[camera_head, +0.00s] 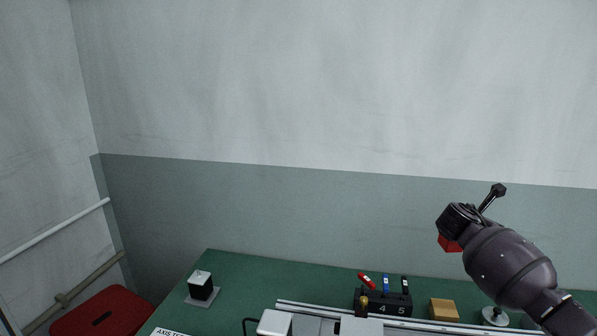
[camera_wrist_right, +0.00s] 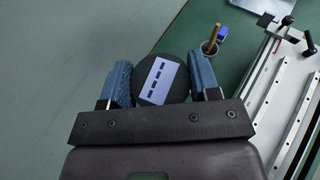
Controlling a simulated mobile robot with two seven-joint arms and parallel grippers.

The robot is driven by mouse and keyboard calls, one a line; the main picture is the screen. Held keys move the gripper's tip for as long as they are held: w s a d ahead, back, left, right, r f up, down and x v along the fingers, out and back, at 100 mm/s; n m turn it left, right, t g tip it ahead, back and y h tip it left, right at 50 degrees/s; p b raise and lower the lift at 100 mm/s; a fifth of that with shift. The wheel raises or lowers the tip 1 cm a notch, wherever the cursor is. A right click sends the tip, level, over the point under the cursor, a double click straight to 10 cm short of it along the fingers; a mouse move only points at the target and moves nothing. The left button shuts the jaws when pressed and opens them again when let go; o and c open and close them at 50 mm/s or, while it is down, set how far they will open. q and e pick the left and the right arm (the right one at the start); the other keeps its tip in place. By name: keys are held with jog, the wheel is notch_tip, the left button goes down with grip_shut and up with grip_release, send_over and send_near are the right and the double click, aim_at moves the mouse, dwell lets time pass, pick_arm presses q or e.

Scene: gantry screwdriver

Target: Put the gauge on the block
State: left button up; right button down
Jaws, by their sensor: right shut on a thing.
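My right gripper (camera_wrist_right: 162,76) has its blue fingers on either side of a round dark thing, likely the gauge (camera_wrist_right: 160,92), and is shut on it. The gauge's visible face carries a white label with dark dashes. In the head view my right arm comes in from the right, high above the bench, and its fingers are hidden. A tan block (camera_head: 443,309) sits on the green bench at the lower right. My left gripper is not in view.
A metal rail (camera_head: 300,303) runs along the front of the green bench (camera_head: 250,275). A black cube on a plate (camera_head: 201,288) stands at the left. A round silver-white thing (camera_head: 495,316) is right of the tan block. A red stool (camera_head: 100,312) stands at the lower left.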

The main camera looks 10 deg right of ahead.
jog(key=a+r+n+t, duration=0.1)
jog(key=a, duration=0.2)
jog(key=w+a+r+n+t+y, duration=0.1)
jog(key=a+t, duration=0.1)
jog(key=a, duration=0.1)
jog(key=a+r+n+t+y, duration=0.1)
jog(key=a+n, duration=0.1)
jog(key=a, duration=0.1)
jog(key=shift+w+r, duration=0.25)
jog(key=shift+w, duration=0.15)
jog(key=s+a+f+n+t+y, duration=0.2)
jog(key=s+a+n+y, duration=0.3)
jog(key=s+a, duration=0.5)
jog(key=s+a+f+n+t+y, duration=0.25)
jog(key=s+a+n+y, duration=0.3)
jog(key=a, duration=0.85)
jog(key=s+f, duration=0.6)
jog(key=s, duration=0.1)
jog(key=shift+a, duration=0.3)
